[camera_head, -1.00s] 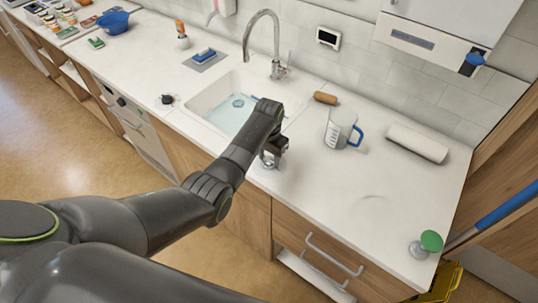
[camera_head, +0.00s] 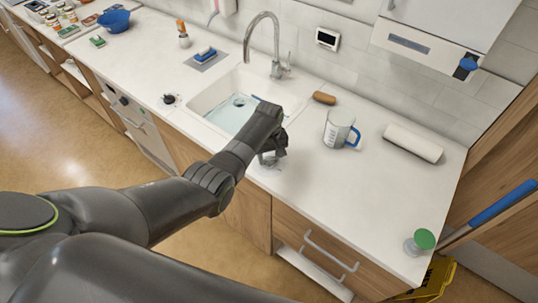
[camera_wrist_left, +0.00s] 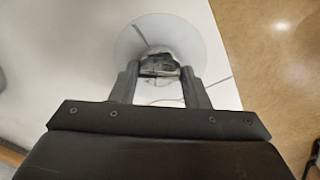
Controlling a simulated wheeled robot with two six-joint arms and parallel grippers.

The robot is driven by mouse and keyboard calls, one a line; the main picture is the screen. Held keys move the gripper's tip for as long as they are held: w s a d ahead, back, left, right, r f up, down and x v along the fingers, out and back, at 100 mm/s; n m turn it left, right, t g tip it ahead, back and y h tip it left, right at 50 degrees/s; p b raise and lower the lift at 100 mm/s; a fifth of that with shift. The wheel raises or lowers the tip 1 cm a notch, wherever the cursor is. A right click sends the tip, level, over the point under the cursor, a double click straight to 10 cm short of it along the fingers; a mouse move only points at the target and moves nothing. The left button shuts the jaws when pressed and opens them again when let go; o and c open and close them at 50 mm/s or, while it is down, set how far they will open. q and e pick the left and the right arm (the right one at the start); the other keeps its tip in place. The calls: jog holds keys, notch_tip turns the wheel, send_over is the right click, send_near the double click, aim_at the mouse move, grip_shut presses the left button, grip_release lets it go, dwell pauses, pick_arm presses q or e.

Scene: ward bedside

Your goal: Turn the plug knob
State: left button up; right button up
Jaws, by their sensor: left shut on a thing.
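My left gripper (camera_head: 270,158) is low over the counter at the sink's front right corner. In the left wrist view its two fingers (camera_wrist_left: 158,88) are shut on a small metallic knob (camera_wrist_left: 158,66), which I take for the plug knob. A pale round disc (camera_wrist_left: 188,35) lies around and behind the knob. The fingers and wrist hide most of the knob in the head view. The sink (camera_head: 208,99) holds bluish water (camera_head: 226,117), with a round drain visible. My right gripper is not in view.
A tap (camera_head: 277,40) stands behind the sink. A black round knob (camera_head: 169,99) sits left of the sink. The front right counter is mostly clear.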

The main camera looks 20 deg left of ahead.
pick_arm(q)
jog(key=n, duration=0.4)
jog(key=shift+w+r, duration=0.1)
jog(key=shift+n, duration=1.5)
jog(key=o, duration=1)
